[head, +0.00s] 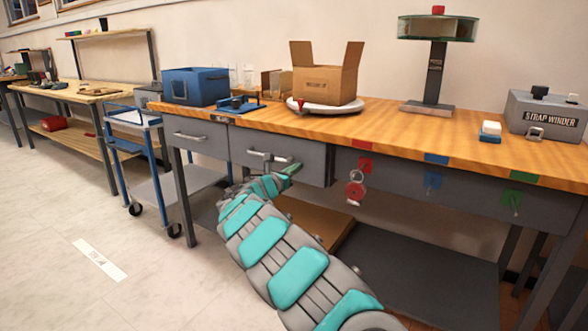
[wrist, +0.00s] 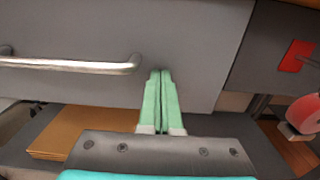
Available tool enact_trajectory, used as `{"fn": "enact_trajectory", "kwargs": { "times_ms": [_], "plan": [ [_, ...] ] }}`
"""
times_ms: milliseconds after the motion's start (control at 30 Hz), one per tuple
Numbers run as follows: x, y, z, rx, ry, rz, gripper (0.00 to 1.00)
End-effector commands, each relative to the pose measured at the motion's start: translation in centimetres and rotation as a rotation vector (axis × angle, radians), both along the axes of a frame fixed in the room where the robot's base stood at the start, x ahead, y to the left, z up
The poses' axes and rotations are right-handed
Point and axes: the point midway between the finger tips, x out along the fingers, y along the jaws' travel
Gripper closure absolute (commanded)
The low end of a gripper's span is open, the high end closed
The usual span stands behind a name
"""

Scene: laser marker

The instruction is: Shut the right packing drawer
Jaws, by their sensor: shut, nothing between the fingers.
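The right packing drawer (head: 308,160) is a grey front with a silver bar handle (head: 268,156), under the wooden bench top. Its front seems to stand slightly forward of the grey panel to its right; how far is hard to tell. In the wrist view the drawer front (wrist: 195,38) fills the upper part, with the handle (wrist: 85,66) at left. My gripper (head: 292,167) is shut and empty, its green fingers side by side. In the wrist view the fingertips (wrist: 160,76) are at the drawer front, right of the handle; contact cannot be told.
The left drawer (head: 196,137) looks flush. Right of the drawer, a red tag and red-ringed tool (head: 355,187) hang on the panel. A lower shelf (head: 415,270) holds flat cardboard (head: 315,222). A blue cart (head: 150,160) stands left; open floor lies in front.

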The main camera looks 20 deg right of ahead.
Motion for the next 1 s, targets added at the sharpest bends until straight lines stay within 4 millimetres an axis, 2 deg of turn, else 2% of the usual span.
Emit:
{"fn": "enact_trajectory", "kwargs": {
  "times_ms": [33, 367, 567, 900, 1000],
  "plan": [
    [0.2, -0.2, 0.5, -0.003, -0.005, 0.006, 1.0],
    [-0.1, 0.3, 0.8, -0.003, -0.007, 0.008, 1.0],
    [-1.8, 2.5, 0.6, -0.006, -0.004, 0.006, 1.0],
    [-6.0, 8.3, 0.4, -0.003, -0.005, 0.006, 1.0],
    [-7.0, 9.4, 0.4, -0.003, -0.005, 0.003, 1.0]
  ]
}}
